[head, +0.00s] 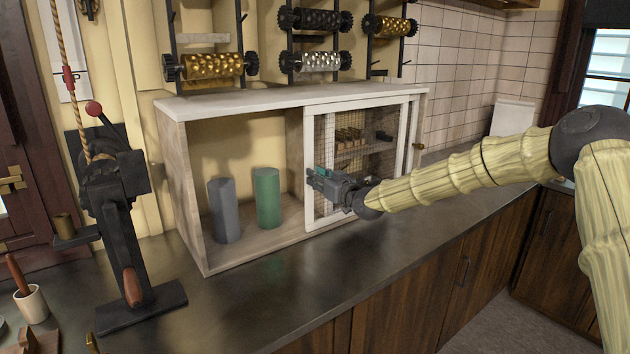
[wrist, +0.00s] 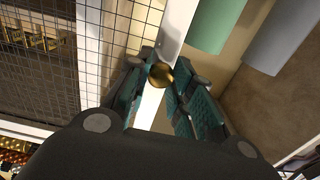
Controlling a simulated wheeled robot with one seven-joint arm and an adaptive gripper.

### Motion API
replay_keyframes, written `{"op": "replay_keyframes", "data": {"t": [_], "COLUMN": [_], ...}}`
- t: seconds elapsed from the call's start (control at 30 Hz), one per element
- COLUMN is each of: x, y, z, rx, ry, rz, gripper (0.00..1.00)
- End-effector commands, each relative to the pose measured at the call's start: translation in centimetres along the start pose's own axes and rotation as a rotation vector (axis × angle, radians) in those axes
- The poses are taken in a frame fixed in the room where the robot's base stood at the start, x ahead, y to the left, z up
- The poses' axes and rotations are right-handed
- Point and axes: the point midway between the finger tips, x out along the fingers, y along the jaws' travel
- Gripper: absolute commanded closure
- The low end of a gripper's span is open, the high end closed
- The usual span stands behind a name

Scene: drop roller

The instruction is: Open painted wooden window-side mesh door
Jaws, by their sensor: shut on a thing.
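The white-painted wooden mesh door (head: 309,210) covers the right part of the cabinet front in the head view. My gripper (head: 318,178) is at the door's left upright, around mid-height. In the wrist view, a round brass knob (wrist: 160,75) on the white upright (wrist: 178,25) sits between the teal finger pads of my gripper (wrist: 160,88). The gripper is shut on this knob. In the head view the knob is hidden by the gripper. Dark wire mesh (wrist: 50,50) fills the door frame to the left in the wrist view.
The cabinet's left part is open and holds a grey cylinder (head: 224,210) and a green cylinder (head: 267,198). A black lever press (head: 122,220) stands left on the dark counter (head: 290,300). Patterned rollers (head: 318,62) hang above. The counter before the cabinet is clear.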

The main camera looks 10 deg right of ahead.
Motion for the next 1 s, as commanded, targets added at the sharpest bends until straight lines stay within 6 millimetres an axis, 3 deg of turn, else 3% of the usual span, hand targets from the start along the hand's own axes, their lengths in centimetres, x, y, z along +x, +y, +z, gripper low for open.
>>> {"op": "replay_keyframes", "data": {"t": [0.13,0.17,0.27,0.67,0.77,1.0], "x": [0.0,0.0,0.0,-0.3,-1.2,-5.4], "y": [0.0,0.0,0.0,-0.1,-0.1,0.1], "z": [-0.2,-0.2,-0.2,-0.1,-0.1,-0.1], "rx": [0.000,0.000,0.000,0.000,0.000,0.001], "ry": [0.003,0.003,0.003,0.001,0.000,0.001], "rz": [0.000,0.000,0.000,0.000,-0.001,0.000], "gripper": [1.00,0.73,0.55,0.55,0.55,0.55]}}
